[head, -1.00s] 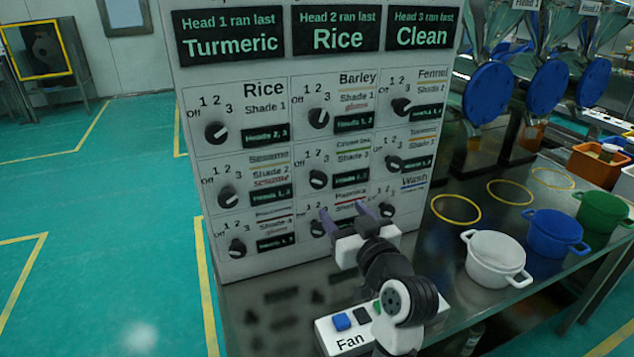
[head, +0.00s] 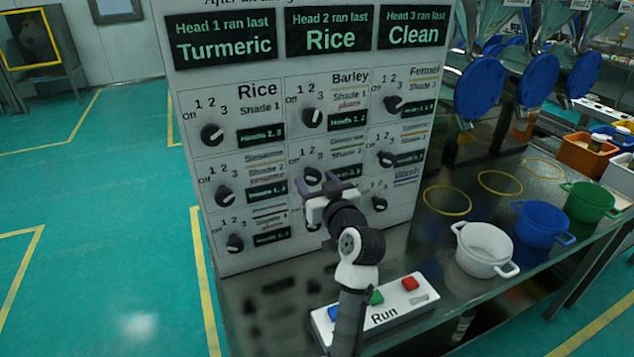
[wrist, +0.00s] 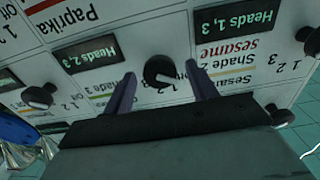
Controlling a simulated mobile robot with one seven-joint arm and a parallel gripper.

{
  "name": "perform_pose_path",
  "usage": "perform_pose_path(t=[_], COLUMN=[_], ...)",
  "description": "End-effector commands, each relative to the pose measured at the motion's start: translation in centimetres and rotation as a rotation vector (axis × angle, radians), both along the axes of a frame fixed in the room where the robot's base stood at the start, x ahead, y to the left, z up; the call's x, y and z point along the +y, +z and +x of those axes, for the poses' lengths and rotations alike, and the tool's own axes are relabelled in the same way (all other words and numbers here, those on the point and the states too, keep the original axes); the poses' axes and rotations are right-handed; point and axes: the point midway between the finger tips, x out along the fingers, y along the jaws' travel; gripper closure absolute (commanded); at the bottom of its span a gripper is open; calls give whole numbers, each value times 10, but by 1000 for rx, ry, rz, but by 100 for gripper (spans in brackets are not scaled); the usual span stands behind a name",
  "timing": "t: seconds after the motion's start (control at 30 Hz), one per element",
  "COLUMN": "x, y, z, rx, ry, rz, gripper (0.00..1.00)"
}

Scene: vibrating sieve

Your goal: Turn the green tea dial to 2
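The green tea dial (head: 312,175) is the black knob in the middle of the panel's dial grid, partly covered by my gripper in the head view. In the wrist view the dial (wrist: 160,72) shows upside down, beside a "Shade 3" label with a green line and a "Heads 2, 3" display. Its white mark is visible, but I cannot tell which number it points at. My gripper (head: 320,184) is open in front of it. In the wrist view its two purple fingers stand to either side of the dial, with gaps.
Other black dials surround it, such as the barley dial (head: 312,117) above and the sesame dial (head: 224,196) at left. Below the panel (head: 300,250), a white button box (head: 400,300) sits on the steel table. White (head: 482,250), blue (head: 541,225) and green (head: 591,202) pots stand at right.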

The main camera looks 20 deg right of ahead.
Motion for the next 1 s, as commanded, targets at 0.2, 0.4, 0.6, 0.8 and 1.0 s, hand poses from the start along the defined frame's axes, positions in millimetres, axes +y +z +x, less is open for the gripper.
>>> perform_pose_path(t=[0.2, 0.4, 0.6, 0.8, 1.0], x=[0, 0, 0, 1, 1], y=[0, 0, 1, 2, 2], z=[0, 0, 0, 0, 0], rx=[0, 0, 1, 5, 10], ry=[0, 0, 0, 1, 1], rz=[0, 2, 36, 140, 309], gripper=[72, 85, 85, 85, 85])
